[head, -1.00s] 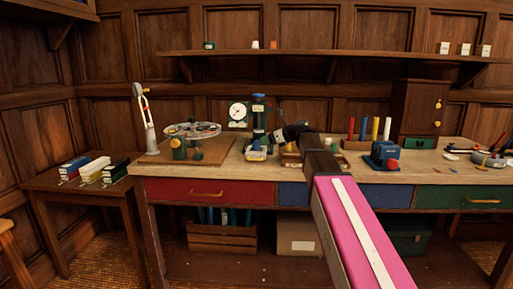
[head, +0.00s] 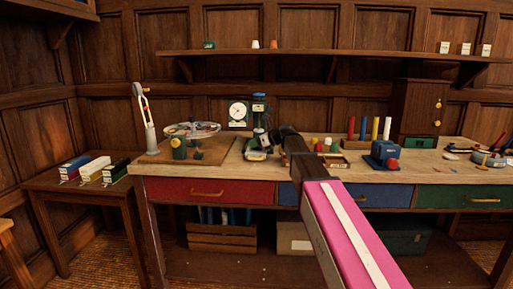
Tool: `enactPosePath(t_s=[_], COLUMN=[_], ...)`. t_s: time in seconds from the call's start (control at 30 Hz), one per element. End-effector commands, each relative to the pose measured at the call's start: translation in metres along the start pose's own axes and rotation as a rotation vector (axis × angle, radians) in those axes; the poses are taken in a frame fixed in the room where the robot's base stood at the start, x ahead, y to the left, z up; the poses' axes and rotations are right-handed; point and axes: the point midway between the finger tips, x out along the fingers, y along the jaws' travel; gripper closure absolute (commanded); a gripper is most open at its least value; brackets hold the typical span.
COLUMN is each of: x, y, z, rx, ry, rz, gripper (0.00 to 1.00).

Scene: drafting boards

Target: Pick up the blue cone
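My pink-and-black arm reaches over the workbench (head: 225,178) from the lower right. Its dark end, with my gripper (head: 268,143), is beside the small press (head: 259,118) at the back middle of the bench. The fingers are too small and too mixed with the press to tell whether they are open or shut. I cannot make out a blue cone for certain. A shallow tray (head: 336,164) just right of my arm has small red, yellow and pale pieces at it. My arm hides part of the bench there.
Upright coloured rods (head: 375,128) and a blue machine (head: 384,154) with a red knob stand right of the tray. A wheel device (head: 192,130) on a board and a white lamp (head: 147,115) stand left. A shelf (head: 330,54) runs above. A drawer cabinet (head: 418,105) stands at the back right.

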Motion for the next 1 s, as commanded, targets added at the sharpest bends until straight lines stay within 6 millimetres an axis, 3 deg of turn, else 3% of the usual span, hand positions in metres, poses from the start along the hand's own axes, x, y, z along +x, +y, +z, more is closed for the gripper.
enactPosePath(t_s=[0.03, 0.07, 0.1, 0.57, 0.87, 1.0], x=[0.000, 0.000, 0.000, -0.002, -0.017, -0.008], y=[0.000, 0.000, 0.000, 0.000, -0.001, 0.034], z=[0.000, 0.000, 0.000, 0.005, 0.043, 0.064], rx=[0.000, 0.000, 0.000, 0.000, -0.003, -0.003], ry=[0.000, 0.000, 0.000, -0.001, -0.002, -0.001], rz=[0.000, 0.000, 0.000, 0.000, -0.001, 0.002], gripper=[0.74, 0.84, 0.84, 0.85, 0.85, 0.85])
